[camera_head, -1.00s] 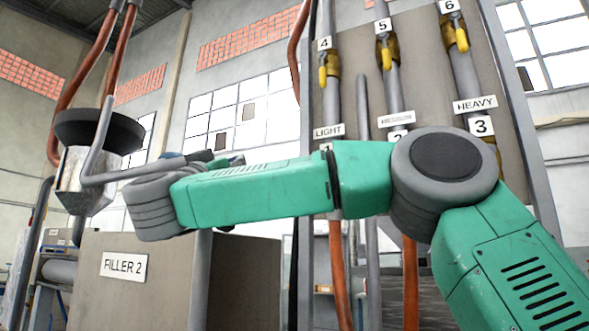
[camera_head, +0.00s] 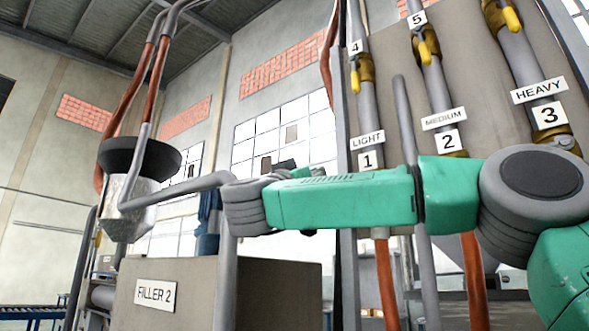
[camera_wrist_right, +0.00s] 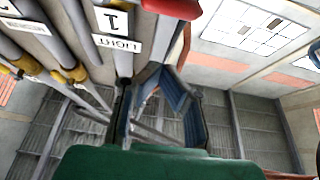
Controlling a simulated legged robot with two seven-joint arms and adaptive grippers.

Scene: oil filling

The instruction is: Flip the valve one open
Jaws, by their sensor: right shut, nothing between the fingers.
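The label "1" (camera_head: 370,160) sits under the LIGHT label (camera_head: 367,140) on the left pipe of the panel. Valve one itself cannot be made out in the head view, where my green right arm crosses just below that label. In the right wrist view, which is upside down, the "1" label (camera_wrist_right: 113,20) shows upper left; a red part (camera_wrist_right: 172,8) at the top edge cannot be identified for sure. My right gripper (camera_wrist_right: 158,75) is shut and empty, its dark blue fingers below and right of the labels. In the head view it is mostly hidden behind my arm. My left gripper is out of view.
Valve four (camera_head: 358,72) and valve five (camera_head: 427,45) have yellow handles hanging down, above labels LIGHT and MEDIUM. Label "2" (camera_head: 449,141) and label "3" (camera_head: 549,114) are to the right. A filler box (camera_head: 250,285) and a metal funnel (camera_head: 128,195) stand at left.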

